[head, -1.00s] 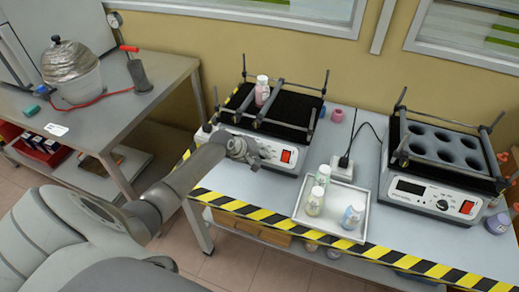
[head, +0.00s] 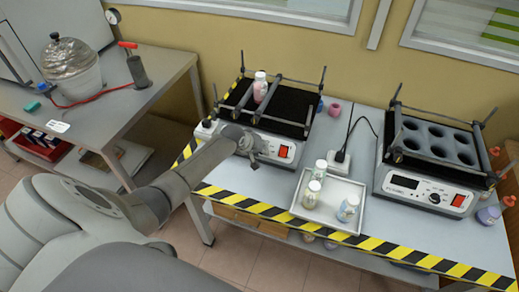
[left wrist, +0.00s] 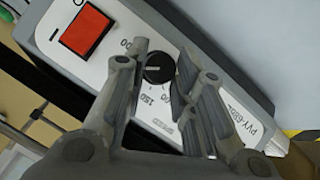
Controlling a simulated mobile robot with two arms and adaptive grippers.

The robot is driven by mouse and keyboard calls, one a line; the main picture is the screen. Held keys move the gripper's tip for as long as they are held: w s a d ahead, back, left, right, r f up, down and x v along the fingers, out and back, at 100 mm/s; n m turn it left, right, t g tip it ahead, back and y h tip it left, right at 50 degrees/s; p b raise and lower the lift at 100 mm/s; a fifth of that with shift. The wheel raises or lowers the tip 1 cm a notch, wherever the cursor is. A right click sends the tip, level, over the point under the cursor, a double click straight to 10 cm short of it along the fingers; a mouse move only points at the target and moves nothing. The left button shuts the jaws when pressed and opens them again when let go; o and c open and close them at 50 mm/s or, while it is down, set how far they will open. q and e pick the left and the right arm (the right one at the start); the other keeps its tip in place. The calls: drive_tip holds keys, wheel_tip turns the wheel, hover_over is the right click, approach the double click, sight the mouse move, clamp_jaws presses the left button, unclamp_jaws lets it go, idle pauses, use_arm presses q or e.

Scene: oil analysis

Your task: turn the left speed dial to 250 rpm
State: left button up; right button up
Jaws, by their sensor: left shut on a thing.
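The left shaker (head: 285,133) stands on the bench, with its control panel facing me. In the head view my left gripper (head: 252,157) is at the left part of that panel and covers the dial. In the left wrist view the left speed dial (left wrist: 158,69) is a round black knob with a pale mark, on a white panel. The fingers of my left gripper (left wrist: 163,62) stand on both sides of the dial, shut on it. The scale number 150 is readable beside the knob; other numbers are partly hidden. My right gripper is not in view.
A red switch (left wrist: 86,30) is beside the dial. A bottle (head: 260,86) stands on the left shaker. A tray (head: 300,209) with several bottles is in front, right of the gripper. A second shaker (head: 428,190) stands at the right. Striped tape (head: 270,212) marks the bench edge.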

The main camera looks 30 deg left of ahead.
use_arm(q)
drive_tip(key=shift+s+d+f, duration=0.1)
drive_tip(key=shift+f, duration=0.1)
drive_tip(key=o, duration=0.9)
drive_tip(key=shift+o, duration=0.7)
drive_tip(key=shift+r, duration=0.1)
drive_tip(key=shift+r, duration=0.1)
drive_tip(key=v, duration=1.1)
drive_tip(key=shift+s+r, duration=0.2)
drive_tip(key=shift+r, duration=0.1)
